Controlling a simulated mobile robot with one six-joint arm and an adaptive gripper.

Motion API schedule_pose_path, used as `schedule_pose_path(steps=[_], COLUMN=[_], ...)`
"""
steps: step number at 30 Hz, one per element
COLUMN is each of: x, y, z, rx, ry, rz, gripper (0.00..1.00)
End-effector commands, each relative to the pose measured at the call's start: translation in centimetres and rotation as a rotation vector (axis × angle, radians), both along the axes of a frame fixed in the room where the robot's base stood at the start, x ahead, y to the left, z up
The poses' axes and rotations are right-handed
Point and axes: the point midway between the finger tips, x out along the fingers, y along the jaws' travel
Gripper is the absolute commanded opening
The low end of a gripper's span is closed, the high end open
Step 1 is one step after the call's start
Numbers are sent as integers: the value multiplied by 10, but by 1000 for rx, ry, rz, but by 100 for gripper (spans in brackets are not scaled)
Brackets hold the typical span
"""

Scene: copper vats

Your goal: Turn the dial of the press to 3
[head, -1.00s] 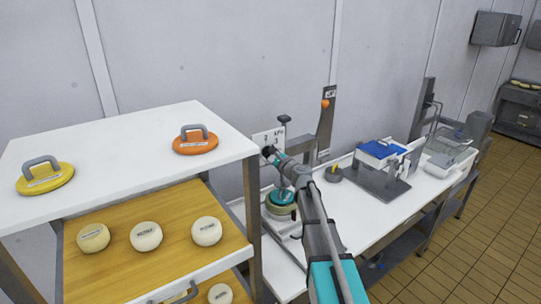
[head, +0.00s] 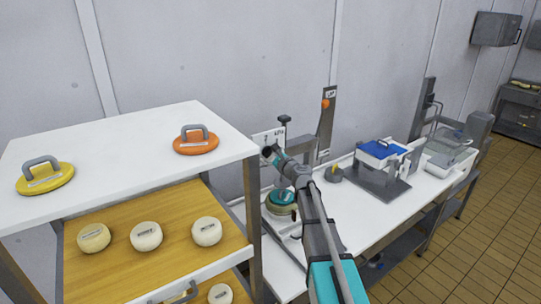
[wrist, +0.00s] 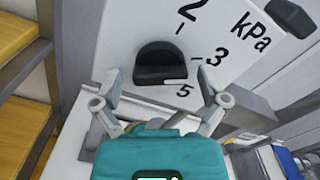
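The press (head: 283,205) stands on the white bench beside the shelf. Its white scale plate (wrist: 226,50) reads 2, 3, 5 and kPa in the wrist view. The dial (wrist: 158,63) is a black rounded knob on this plate. A short white mark on the knob's lower right edge lies right beside the 5, away from the 3. My gripper (wrist: 160,88) is open, with one finger to each side of the knob's lower part and visible space between fingers and knob. In the head view, my gripper (head: 268,151) covers the dial.
A shelf (head: 110,140) at left carries a yellow lid (head: 45,178), an orange lid (head: 196,140) and several pale cheeses (head: 146,236). A steel post (head: 327,120) stands behind the press. Bench space right of my arm is partly clear, before a blue-topped device (head: 380,150).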

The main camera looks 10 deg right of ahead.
Motion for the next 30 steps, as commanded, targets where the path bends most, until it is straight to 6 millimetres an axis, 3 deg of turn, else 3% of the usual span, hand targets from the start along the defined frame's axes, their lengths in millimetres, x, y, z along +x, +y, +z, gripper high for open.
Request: schedule_pose_path(steps=[17, 30], x=[-8, -64], y=[-3, -26], z=[0, 0], rx=[-1, -1], ry=[0, 0], rz=[-1, -1], gripper=[100, 100])
